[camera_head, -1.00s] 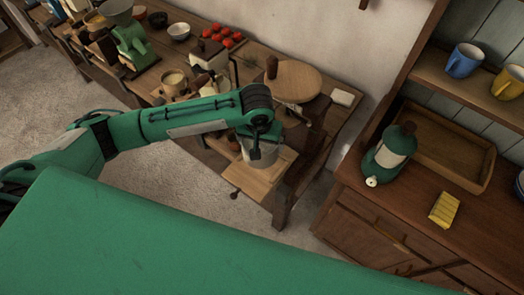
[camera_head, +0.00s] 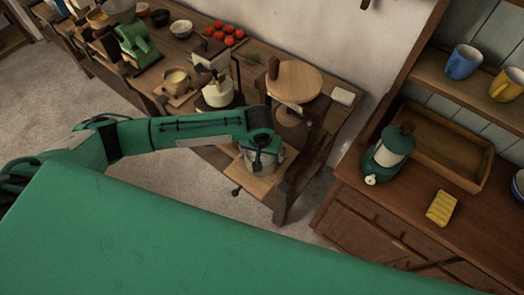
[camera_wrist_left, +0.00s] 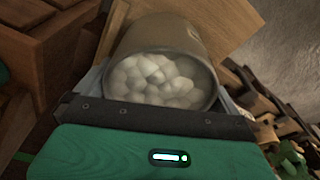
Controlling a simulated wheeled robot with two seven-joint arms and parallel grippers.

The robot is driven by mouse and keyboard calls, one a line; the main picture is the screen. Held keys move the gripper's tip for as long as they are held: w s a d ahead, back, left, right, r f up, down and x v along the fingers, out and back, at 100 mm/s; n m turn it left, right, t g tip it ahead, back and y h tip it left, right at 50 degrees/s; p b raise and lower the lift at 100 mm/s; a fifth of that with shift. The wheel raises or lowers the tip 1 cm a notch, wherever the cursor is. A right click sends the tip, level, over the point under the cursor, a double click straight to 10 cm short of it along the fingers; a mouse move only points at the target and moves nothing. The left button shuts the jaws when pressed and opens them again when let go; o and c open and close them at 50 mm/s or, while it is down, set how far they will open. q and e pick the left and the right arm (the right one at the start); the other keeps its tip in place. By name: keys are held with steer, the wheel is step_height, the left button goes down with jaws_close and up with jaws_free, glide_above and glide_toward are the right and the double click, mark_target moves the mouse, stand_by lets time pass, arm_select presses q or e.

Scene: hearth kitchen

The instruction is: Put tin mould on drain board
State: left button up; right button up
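The tin mould (camera_head: 267,161) is a grey round tin at the end of my left arm in the head view. In the left wrist view the tin mould (camera_wrist_left: 163,40) lies between the fingers, its round end facing the camera and showing pale rounded lumps. My left gripper (camera_head: 263,158) is closed around its sides. A light wooden board (camera_head: 255,184) with a dark knob juts from the worktable below the tin; I take it for the drain board. I cannot tell whether the tin touches it. My right gripper is out of view.
The worktable behind holds a white kettle (camera_head: 217,92), a cup (camera_head: 176,80), red tomatoes (camera_head: 228,35) and a round wooden board (camera_head: 294,80).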

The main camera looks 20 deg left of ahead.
arm_select(q)
steer(key=shift+s+r, duration=0.1)
steer(key=shift+r, duration=0.45)
step_height(320, 180, up, 11)
steer(key=s+b, duration=0.1)
steer(key=b, duration=0.1)
steer(key=shift+s+b, duration=0.35)
steer(key=shift+d, duration=0.1)
